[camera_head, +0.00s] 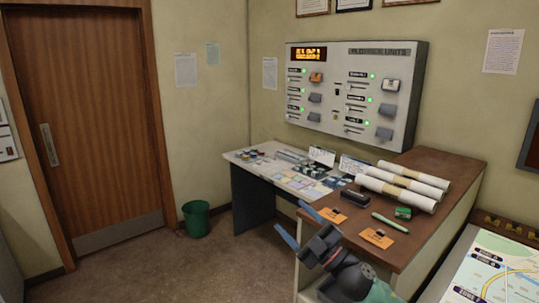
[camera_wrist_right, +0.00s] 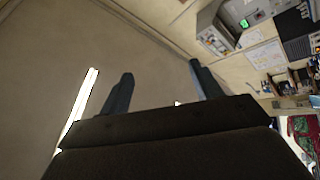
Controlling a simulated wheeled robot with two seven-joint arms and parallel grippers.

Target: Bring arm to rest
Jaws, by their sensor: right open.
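My right gripper (camera_head: 298,228) is at the lower middle of the head view, in front of the brown-topped counter. Its two blue-grey fingers are spread apart with nothing between them. In the right wrist view the same gripper (camera_wrist_right: 160,88) shows two separated fingers against a plain beige-grey surface. My left gripper is not in the head view.
A brown-topped counter (camera_head: 438,160) carries paper rolls (camera_head: 398,187), orange cards (camera_head: 376,238), a green pen-like item (camera_head: 390,222) and a dark box (camera_head: 355,198). Behind is a desk (camera_head: 250,170) under a wall panel (camera_head: 352,88). A green bin (camera_head: 196,218) stands left; floor before the door (camera_head: 85,120) is clear.

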